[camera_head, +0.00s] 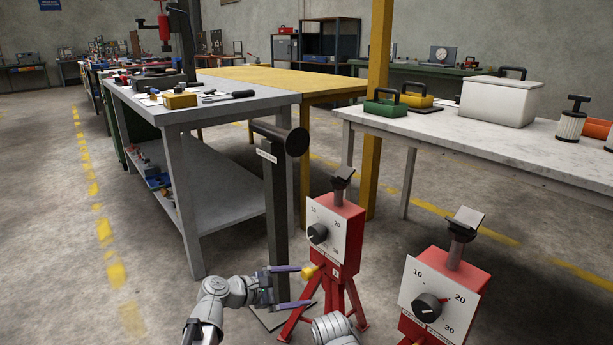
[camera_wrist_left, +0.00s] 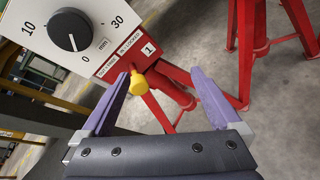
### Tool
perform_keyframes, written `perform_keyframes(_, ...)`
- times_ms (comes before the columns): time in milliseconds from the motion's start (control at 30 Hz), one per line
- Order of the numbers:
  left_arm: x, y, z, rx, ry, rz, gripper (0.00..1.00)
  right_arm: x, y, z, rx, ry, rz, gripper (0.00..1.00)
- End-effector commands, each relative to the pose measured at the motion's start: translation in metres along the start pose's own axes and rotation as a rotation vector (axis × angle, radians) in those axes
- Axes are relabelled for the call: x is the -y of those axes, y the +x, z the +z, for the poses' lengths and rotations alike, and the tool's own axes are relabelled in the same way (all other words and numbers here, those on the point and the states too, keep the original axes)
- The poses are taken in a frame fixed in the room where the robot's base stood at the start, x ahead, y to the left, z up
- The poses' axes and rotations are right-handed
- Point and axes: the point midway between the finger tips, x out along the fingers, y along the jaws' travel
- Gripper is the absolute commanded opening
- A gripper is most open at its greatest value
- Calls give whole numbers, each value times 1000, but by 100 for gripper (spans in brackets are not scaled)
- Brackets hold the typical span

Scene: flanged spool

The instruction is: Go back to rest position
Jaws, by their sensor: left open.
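My left gripper (camera_head: 306,286) is open at the bottom of the head view, with its two purple fingers spread in front of a red jack stand (camera_head: 340,235). In the left wrist view, a yellow knob (camera_wrist_left: 138,84) of that stand shows close to the left fingertip, and nothing is held between the fingers (camera_wrist_left: 164,70). I cannot tell whether the finger touches the knob. The stand has a white dial plate (camera_wrist_left: 78,35) with a black dial and a label "1". My right gripper is not in view.
A dark post with a black flanged end (camera_head: 297,141) stands beside my left gripper. A second red stand (camera_head: 440,296) is at the right. A grey workbench (camera_head: 215,115) with tools and a pale table (camera_head: 440,130) with a white box stand behind. Open floor lies at left.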

Motion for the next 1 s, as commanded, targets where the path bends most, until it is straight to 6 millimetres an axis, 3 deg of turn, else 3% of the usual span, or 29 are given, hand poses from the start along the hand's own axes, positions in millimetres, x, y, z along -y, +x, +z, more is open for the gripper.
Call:
perform_keyframes(33, 24, 0, -10, -66, 153, -82, 98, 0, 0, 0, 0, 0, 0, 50)
perform_keyframes(100, 54, -5, -31, -153, 379, -216, 98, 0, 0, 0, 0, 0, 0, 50)
perform_keyframes(300, 114, -42, -86, -302, 913, -632, 98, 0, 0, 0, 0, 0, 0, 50)
perform_keyframes(500, 142, -88, -120, -333, 1233, -992, 98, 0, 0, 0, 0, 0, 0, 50)
perform_keyframes(667, 152, -126, -138, -315, 1405, -1263, 98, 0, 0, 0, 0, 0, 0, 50)
perform_keyframes(700, 147, -124, -116, -295, 1419, -1270, 98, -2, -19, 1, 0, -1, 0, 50)
perform_keyframes(1000, 150, -116, -32, -191, 1518, -1382, 98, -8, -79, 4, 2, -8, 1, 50)
